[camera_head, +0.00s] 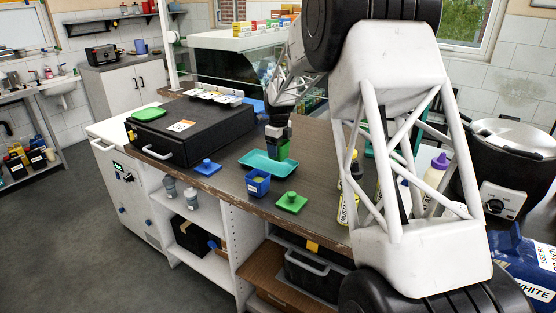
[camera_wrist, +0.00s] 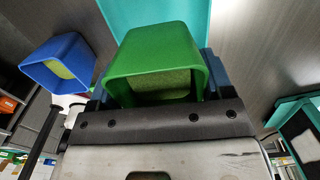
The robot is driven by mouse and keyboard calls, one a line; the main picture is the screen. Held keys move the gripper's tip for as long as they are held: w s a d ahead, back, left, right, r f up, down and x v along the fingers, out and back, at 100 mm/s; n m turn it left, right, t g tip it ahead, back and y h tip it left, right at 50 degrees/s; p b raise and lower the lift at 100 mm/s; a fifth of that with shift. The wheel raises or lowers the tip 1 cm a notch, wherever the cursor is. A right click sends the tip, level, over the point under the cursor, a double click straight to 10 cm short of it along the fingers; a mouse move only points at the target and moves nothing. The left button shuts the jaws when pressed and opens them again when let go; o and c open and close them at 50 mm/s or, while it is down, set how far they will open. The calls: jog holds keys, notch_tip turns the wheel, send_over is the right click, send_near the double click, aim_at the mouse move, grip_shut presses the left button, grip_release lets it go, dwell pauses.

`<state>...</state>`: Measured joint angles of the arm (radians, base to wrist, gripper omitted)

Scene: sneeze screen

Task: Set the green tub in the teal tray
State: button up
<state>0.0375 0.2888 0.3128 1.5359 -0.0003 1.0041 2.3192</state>
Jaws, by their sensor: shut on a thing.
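The green tub (camera_head: 281,150) is held in my gripper (camera_head: 276,139) above the counter. In the wrist view the green tub (camera_wrist: 158,58) is between the blue-grey fingers, with yellowish-green contents inside. The teal tray (camera_head: 254,164) lies on the counter; the tub overlaps its right end in the head view. In the wrist view the teal tray (camera_wrist: 190,12) shows beyond the tub. I cannot tell whether the tub touches the tray.
A blue tub (camera_head: 258,184) stands in front of the tray. A green lid (camera_head: 291,202) and a blue lid (camera_head: 207,167) lie on the counter (camera_head: 228,182). A large black case (camera_head: 195,130) is at the left. Bottles (camera_head: 437,170) stand at the right.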

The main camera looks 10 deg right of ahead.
aim_at(278, 158)
jog(key=shift+f, duration=0.1)
jog(key=shift+f, duration=2.45)
jog(key=shift+f, duration=0.15)
jog(key=o, duration=1)
jog(key=shift+c, duration=0.2)
notch_tip(278, 158, up, 12)
jog(key=shift+r, duration=0.2)
